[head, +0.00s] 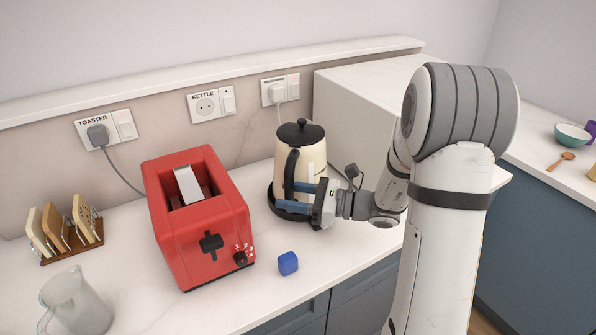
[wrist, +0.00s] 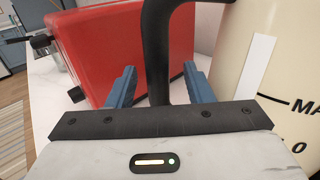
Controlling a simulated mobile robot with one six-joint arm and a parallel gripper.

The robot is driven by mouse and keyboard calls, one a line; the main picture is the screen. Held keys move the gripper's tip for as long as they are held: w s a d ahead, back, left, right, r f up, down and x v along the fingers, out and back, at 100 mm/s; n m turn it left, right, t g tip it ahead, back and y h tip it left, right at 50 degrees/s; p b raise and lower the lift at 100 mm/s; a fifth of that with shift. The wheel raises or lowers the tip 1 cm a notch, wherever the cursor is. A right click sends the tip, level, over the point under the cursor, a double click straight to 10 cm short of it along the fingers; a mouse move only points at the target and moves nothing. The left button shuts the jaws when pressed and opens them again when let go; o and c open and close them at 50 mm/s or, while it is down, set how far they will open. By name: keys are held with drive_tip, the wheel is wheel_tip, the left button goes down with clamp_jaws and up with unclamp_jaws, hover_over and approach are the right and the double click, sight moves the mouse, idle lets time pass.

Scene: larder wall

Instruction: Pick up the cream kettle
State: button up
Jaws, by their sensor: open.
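The cream kettle (head: 313,153) with a black lid and black handle stands upright on its dark base (head: 273,199) on the counter, right of the red toaster. Its cream body fills the right of the wrist view (wrist: 273,62). My gripper (head: 292,195) is at the kettle's front, level with its handle. In the wrist view the two blue fingers (wrist: 157,88) are apart, with the black handle (wrist: 158,45) between them. I see a gap between the handle and each finger. The lower part of the handle is hidden behind the gripper in the wrist view.
The red toaster (head: 199,222) stands close on the left. A blue cube (head: 288,263) lies in front. A toast rack (head: 72,249) and a glass jug (head: 75,303) are at far left. A white box-shaped unit (head: 365,101) stands behind the kettle. Sockets line the wall.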

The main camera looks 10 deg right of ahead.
drive_tip(key=shift+x, duration=1.25)
drive_tip(key=shift+s, duration=0.1)
clamp_jaws()
drive_tip(key=shift+r, duration=0.15)
